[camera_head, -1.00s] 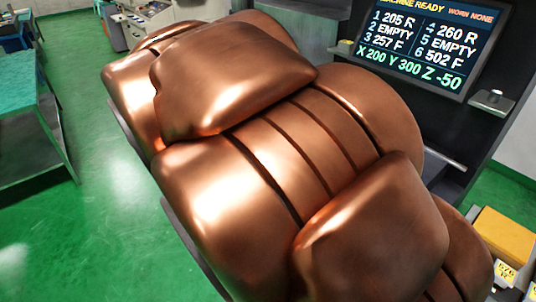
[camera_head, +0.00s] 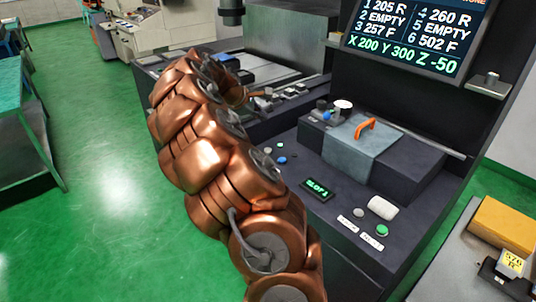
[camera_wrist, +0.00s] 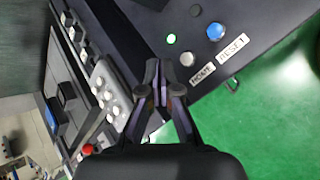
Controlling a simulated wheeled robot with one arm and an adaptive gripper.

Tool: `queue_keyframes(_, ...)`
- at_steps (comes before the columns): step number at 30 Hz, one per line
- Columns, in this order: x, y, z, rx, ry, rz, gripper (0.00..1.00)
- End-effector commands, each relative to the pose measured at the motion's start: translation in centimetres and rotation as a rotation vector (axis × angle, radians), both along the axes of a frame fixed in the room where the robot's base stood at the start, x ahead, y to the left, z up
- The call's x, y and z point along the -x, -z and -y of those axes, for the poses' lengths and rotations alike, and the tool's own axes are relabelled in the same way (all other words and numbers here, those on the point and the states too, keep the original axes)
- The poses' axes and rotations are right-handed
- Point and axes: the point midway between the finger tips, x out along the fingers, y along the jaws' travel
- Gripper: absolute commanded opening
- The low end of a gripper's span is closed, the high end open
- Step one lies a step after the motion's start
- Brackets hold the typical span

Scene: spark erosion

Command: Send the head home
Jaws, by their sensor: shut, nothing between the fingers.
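In the wrist view, a pale grey button (camera_wrist: 187,59) sits by a label reading HOME (camera_wrist: 202,73) on a dark panel. A blue button (camera_wrist: 215,31) sits by a label reading RESET (camera_wrist: 233,47). A small green light (camera_wrist: 171,39) glows beside the grey button. My gripper (camera_wrist: 160,75) is shut and empty, its tips left of the grey button in the picture; I cannot tell its height above the panel. In the head view, the screen (camera_head: 415,40) reads X 200 Y 300 Z -50. A dark cylinder (camera_head: 231,12) hangs at the top; I cannot tell whether it is the head.
A grey block with an orange handle (camera_head: 366,127) stands on the dark machine bench. Near its front are a SLOT 1 display (camera_head: 317,189), a white cylinder (camera_head: 383,207) and a green button (camera_head: 382,230). A yellow box (camera_head: 505,226) lies at right.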

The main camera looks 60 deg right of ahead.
Motion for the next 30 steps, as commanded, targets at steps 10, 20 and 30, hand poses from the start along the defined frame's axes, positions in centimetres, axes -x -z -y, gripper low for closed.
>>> queue_keyframes(10, -1.4, 5.5, 5.4, -0.004, -0.148, -0.111, 0.00)
queue_keyframes(20, -1.5, 5.5, 5.6, -0.002, -0.157, -0.115, 0.00)
queue_keyframes(30, -1.5, 6.6, 5.6, -0.003, -0.156, -0.115, 0.00)
